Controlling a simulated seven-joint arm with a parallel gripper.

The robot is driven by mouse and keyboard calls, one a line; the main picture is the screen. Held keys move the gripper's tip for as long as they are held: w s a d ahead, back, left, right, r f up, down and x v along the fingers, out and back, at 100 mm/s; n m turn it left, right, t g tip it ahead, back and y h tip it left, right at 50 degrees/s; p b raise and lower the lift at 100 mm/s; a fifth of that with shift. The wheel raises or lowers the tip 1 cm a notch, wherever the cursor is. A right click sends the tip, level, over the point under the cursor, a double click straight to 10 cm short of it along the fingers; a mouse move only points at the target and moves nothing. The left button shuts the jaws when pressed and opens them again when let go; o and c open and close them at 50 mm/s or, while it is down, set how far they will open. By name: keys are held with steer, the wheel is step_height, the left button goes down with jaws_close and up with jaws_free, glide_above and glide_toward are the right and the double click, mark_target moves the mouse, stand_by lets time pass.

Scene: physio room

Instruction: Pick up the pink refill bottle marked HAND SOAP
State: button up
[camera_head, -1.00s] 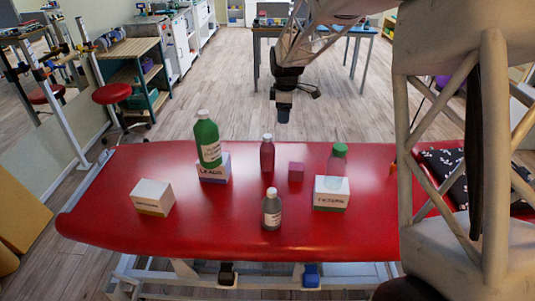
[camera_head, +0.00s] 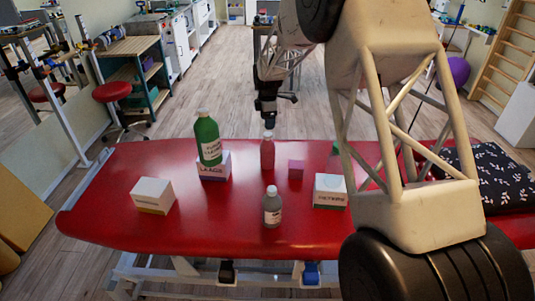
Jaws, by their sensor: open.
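The pink bottle (camera_head: 267,155) with a pale cap stands upright on the red treatment table, behind the middle of its top. Its label is too small to read. My gripper (camera_head: 267,124) is open and points down. In the picture it is just above the bottle's cap, with nothing seen between its fingers. I cannot tell how far it is from the bottle in depth.
White boxes (camera_head: 153,195) (camera_head: 330,191) stand either side. My arm covers the table's right part.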

mark_target(268, 134)
steer(key=shift+f, duration=0.15)
steer(key=shift+f, duration=1.15)
steer(key=shift+f, duration=0.1)
steer(key=shift+w+f, duration=0.2)
steer(key=shift+f, duration=2.3)
jaws_close()
